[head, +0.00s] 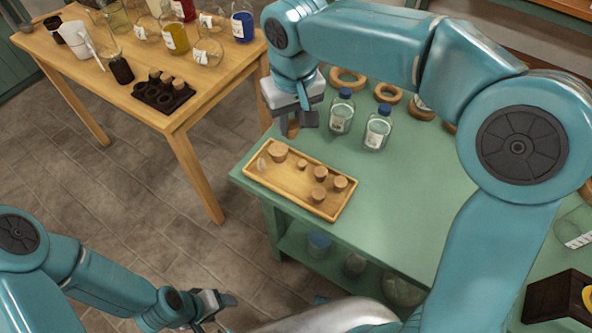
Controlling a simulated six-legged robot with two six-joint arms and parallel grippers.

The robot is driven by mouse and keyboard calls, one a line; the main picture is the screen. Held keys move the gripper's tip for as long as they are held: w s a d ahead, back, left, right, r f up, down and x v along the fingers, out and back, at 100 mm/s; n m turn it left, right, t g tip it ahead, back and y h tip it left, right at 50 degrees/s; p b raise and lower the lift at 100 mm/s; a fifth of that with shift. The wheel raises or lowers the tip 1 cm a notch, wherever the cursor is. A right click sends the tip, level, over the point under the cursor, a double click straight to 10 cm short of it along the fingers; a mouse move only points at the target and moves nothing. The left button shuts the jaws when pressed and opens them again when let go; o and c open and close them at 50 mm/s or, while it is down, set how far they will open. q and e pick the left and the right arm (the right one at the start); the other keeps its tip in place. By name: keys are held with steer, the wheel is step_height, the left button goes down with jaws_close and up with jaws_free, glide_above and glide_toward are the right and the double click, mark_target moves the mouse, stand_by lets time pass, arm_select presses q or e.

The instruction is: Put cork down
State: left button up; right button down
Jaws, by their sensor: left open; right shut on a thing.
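My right gripper (293,118) is over the far left part of the green table, just behind the wooden tray (285,183). It is shut on a brown cork (292,130), which is partly hidden by the fingers. I cannot tell whether the cork touches the table. Several other corks stand in the tray, among them a wide one (277,151) at its back left and smaller ones (320,173) to the right. My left gripper (222,303) is open and empty, low at the bottom of the view, over the floor.
Two glass bottles (341,112) (378,128) stand right of my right gripper. Several cork rings (348,78) lie behind them. The green table (400,215) is bare right of the tray. A wooden table (218,95) with jars and a dark rack (163,93) stands at left.

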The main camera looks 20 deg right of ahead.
steer(key=f, duration=0.9)
steer(key=f+b, duration=0.1)
steer(key=f, duration=0.4)
steer(key=shift+s+f, duration=0.15)
steer(key=shift+s, duration=0.25)
steer(key=shift+w+f, duration=0.1)
steer(key=shift+f, duration=2.2)
steer(key=shift+b, duration=0.3)
steer(key=shift+f, duration=0.2)
steer(key=c, duration=0.8)
jaws_free()
steer(key=shift+r, duration=0.1)
